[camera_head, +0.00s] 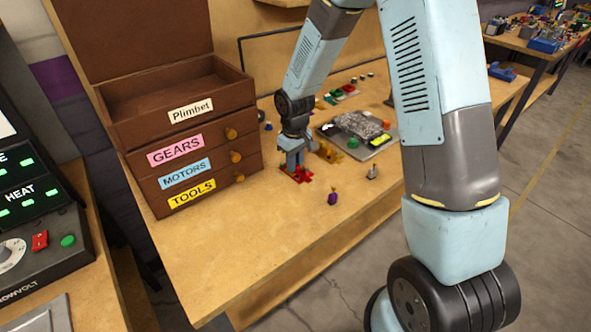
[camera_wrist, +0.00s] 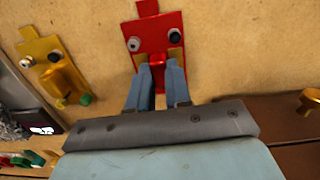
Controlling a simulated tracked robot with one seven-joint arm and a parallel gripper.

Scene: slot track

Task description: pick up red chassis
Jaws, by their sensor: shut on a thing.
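The red chassis (camera_head: 296,174) lies on the wooden table in front of the drawer box, seen in the head view. In the wrist view the red chassis (camera_wrist: 152,30) is a flat red plate with a grey knob and a black knob. My gripper (camera_head: 294,162) points down at it. In the wrist view my gripper (camera_wrist: 162,68) has its two blue-grey fingers closed around a raised red part at the chassis's near end. Whether the chassis touches the table or is slightly raised, I cannot tell. The fingers hide part of it.
A yellow chassis (camera_wrist: 45,65) lies to the left in the wrist view. The brown drawer box (camera_head: 187,185) stands left of my gripper. A grey tray (camera_head: 384,143) and a small purple item (camera_head: 333,196) are to the right. The front tabletop is clear.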

